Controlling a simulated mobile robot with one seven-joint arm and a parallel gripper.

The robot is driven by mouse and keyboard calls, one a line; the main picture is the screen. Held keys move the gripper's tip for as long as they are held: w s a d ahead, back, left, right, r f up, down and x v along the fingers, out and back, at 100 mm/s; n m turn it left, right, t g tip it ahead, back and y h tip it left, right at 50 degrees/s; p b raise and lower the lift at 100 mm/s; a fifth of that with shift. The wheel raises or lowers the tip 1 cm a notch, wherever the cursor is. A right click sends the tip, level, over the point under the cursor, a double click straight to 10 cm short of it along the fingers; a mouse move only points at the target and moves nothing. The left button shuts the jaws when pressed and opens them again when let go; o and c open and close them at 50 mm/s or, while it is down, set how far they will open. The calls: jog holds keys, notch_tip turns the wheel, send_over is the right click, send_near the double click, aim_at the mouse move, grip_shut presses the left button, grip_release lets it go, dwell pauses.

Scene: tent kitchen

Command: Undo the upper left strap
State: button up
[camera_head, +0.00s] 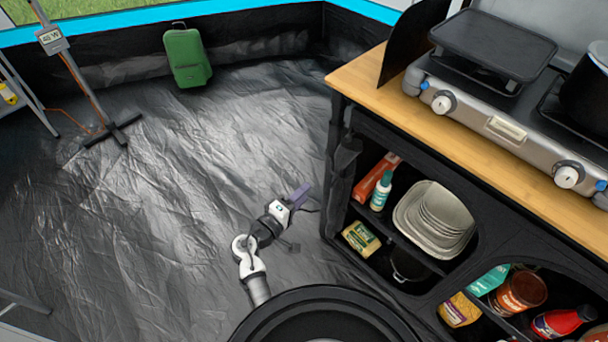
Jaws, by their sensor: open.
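My gripper (301,197), with purple fingers, is over the dark floor to the left of the camping kitchen cabinet. It is open, and nothing shows between its fingers. The black fabric cabinet (335,215) has open fronts. A dark bundle of fabric (347,155) hangs at its upper left front corner, just under the wooden top. My gripper is apart from this bundle, to its left and lower in the picture. The upper left strap cannot be told apart from the black fabric.
The cabinet's wooden top (375,90) carries a stove (480,115) and a dark pot (588,95). Shelves hold plates (440,215), bottles, packets and jars. A green bag (187,57) stands by the tent wall. The floor between is clear.

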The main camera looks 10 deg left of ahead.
aim_at(338, 176)
jog(key=shift+h, duration=0.9)
jog(key=w+d, duration=0.3)
jog(key=w+d+f+p, duration=0.1)
jog(key=w+d, duration=0.2)
jog(key=w+d+f+p, duration=0.1)
jog(key=w+d, duration=0.1)
jog(key=d, duration=0.1)
jog(key=shift+w+d, duration=0.2)
jog(key=shift+w, duration=0.2)
jog(key=shift+c, duration=0.4)
grip_shut()
